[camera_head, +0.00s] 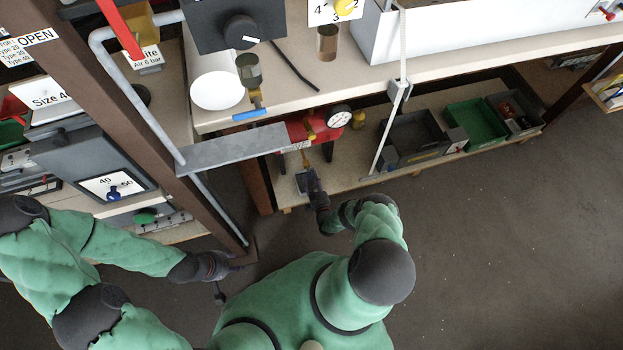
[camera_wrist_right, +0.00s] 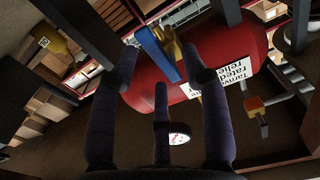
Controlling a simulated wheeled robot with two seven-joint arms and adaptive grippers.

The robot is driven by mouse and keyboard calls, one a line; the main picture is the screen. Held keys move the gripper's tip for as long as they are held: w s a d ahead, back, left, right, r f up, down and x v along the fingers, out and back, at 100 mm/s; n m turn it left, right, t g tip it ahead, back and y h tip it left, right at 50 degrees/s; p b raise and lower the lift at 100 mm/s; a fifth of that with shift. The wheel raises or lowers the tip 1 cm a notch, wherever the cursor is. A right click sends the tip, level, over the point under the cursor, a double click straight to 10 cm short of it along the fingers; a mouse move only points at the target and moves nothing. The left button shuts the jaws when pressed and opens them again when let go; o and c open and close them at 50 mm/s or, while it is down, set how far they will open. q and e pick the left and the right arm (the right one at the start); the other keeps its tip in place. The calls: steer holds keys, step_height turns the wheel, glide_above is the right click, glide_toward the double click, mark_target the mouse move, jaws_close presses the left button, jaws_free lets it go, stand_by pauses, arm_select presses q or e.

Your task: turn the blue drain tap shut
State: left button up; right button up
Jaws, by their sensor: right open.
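A blue tap lever (camera_wrist_right: 158,53) on a brass body (camera_wrist_right: 174,48) shows in the right wrist view, in front of a red tank (camera_wrist_right: 200,70). My right gripper (camera_wrist_right: 163,68) is open, its fingers spread around the lever's near end; contact cannot be told. In the head view my right gripper (camera_head: 312,182) is below and in front of the red tank (camera_head: 325,128). A blue lever (camera_head: 249,114) also shows at the bench edge there; I cannot tell whether it is the same one. My left gripper (camera_head: 208,266) is low at left, away from the tank, its fingers unclear.
The bench (camera_head: 290,96) overhangs the lower shelf (camera_head: 345,177). A grey metal plate (camera_head: 230,149) and post stand left of the tank. A gauge (camera_head: 340,117) sits by the tank. Grey and green bins (camera_head: 476,123) lie to the right. The floor at right is clear.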

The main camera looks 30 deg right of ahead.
steer(key=shift+w+d, duration=0.15)
steer(key=shift+w, duration=0.4)
jaws_close()
steer(key=shift+n, duration=0.4)
steer(key=n, duration=0.5)
steer(key=r+n, duration=0.1)
steer(key=n, duration=0.5)
steer(key=r+n, duration=0.1)
steer(key=n, duration=0.5)
steer(key=shift+s+d, duration=0.2)
steer(key=shift+d, duration=0.2)
